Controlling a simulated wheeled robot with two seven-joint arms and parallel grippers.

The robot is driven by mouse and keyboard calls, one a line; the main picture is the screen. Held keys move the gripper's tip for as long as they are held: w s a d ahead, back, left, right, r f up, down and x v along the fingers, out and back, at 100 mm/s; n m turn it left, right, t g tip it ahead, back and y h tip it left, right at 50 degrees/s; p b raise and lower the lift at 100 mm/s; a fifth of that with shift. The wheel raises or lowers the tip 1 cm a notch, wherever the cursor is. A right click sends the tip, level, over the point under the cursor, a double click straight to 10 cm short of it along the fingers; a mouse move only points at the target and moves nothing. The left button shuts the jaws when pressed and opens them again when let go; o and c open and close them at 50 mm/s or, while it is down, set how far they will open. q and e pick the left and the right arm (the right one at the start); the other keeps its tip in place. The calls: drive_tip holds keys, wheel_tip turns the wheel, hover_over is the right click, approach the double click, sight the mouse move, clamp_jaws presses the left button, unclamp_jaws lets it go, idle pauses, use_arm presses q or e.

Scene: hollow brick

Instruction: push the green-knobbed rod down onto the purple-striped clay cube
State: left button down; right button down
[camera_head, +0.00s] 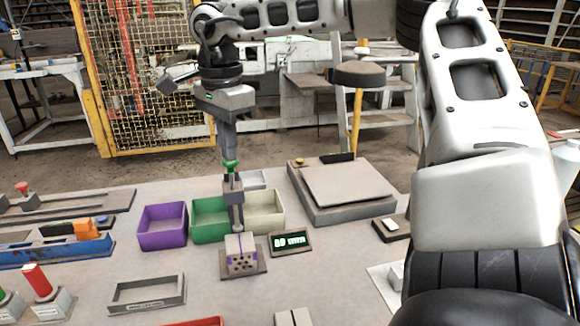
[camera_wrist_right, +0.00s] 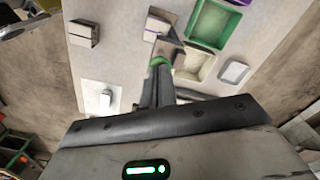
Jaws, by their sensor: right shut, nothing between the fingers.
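The purple-striped clay cube (camera_head: 241,244) sits on a small dark base plate and has several dark holes in its front. The green-knobbed rod (camera_head: 231,167) stands upright above it in a grey guide, its lower end close to the cube's top; I cannot tell whether they touch. My right gripper (camera_head: 229,156) points down, shut and empty, with its fingertips right at the green knob, apparently on top of it. In the right wrist view the green knob (camera_wrist_right: 157,61) shows just beyond the fingertips, and the cube (camera_wrist_right: 157,25) lies farther out. My left gripper is out of view.
A small display (camera_head: 291,242) reading about 89 mm stands right of the cube. Purple (camera_head: 162,238), green (camera_head: 208,234) and cream (camera_head: 270,229) bins stand close behind. A grey platform scale (camera_head: 349,211) is at back right. An empty grey frame (camera_head: 147,304) lies front left.

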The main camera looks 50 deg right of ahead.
drive_tip(key=shift+f+b, duration=0.35)
drive_tip(key=shift+f, duration=0.25)
use_arm(q)
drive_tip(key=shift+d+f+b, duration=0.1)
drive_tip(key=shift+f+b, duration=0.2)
drive_tip(key=shift+b, duration=0.05)
use_arm(e)
drive_tip(key=shift+f, duration=0.5)
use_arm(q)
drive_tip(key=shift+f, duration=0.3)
use_arm(e)
drive_tip(key=shift+f, duration=0.4)
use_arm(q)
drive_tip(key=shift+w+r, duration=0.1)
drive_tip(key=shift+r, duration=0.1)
